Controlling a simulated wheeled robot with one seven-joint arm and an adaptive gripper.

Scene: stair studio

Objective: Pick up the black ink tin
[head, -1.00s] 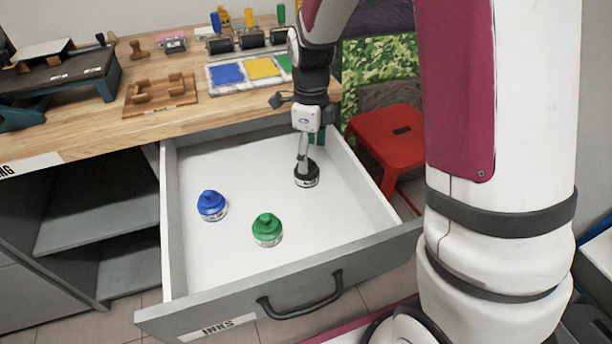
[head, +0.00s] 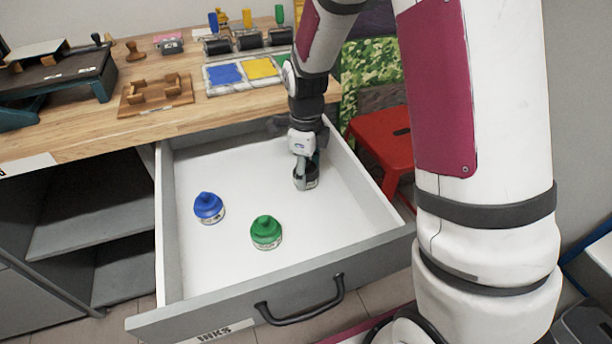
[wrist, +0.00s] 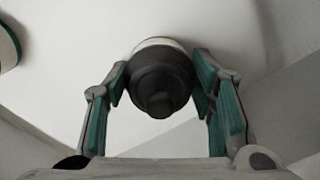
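The black ink tin (head: 311,178) stands in the open drawer, towards its back right, with its upper part partly hidden by my gripper (head: 304,176). In the wrist view the tin (wrist: 161,80) shows its black knobbed lid and a pale body, between the two fingers. My gripper (wrist: 160,90) also shows there, its teal-padded fingers spread on either side of the tin. A small gap seems to show at the fingers; contact is not clear. A blue ink tin (head: 208,208) and a green ink tin (head: 266,232) stand apart, to the left in the drawer.
The drawer (head: 270,300) is pulled out, with walls close to my gripper on the right and back. The wooden worktop (head: 120,130) above holds a tray of colour pads (head: 240,74) and rollers. A red stool (head: 382,138) stands right of the drawer.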

